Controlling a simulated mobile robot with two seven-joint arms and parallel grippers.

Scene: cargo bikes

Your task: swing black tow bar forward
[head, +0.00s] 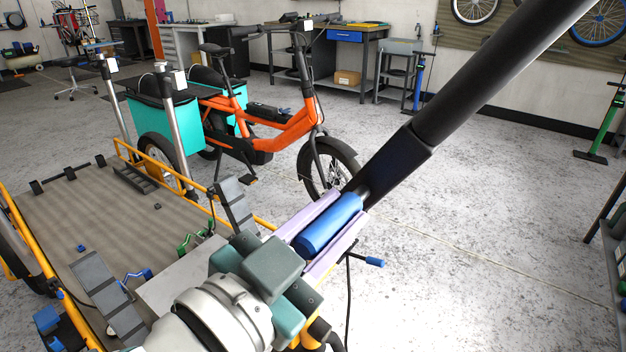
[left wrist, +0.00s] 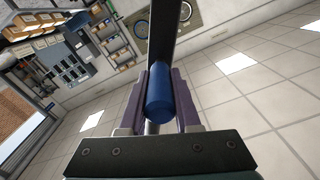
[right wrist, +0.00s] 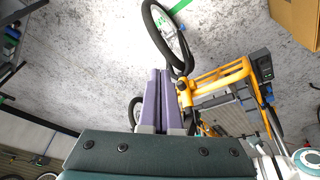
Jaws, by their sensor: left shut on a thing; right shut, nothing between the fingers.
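The black tow bar (head: 455,85) crosses the upper right of the head view and slants down to a blue grip (head: 330,222) at its near end. My left gripper (head: 350,203) is shut around the blue grip, with one lilac finger on each side. In the left wrist view, the blue grip (left wrist: 160,95) lies between the fingers, and the black bar (left wrist: 166,40) runs up beyond it. The bar's far end is out of the head view. My right gripper (right wrist: 161,74) is shut and empty in its wrist view, and is out of the head view.
A yellow-framed cargo platform (head: 130,225) stands at the left, with clamps and loose parts on it. An orange cargo bike (head: 270,125) with teal boxes stands behind it. A workbench (head: 345,45) is at the back. A shelf edge (head: 612,235) is at the right. The floor between is clear.

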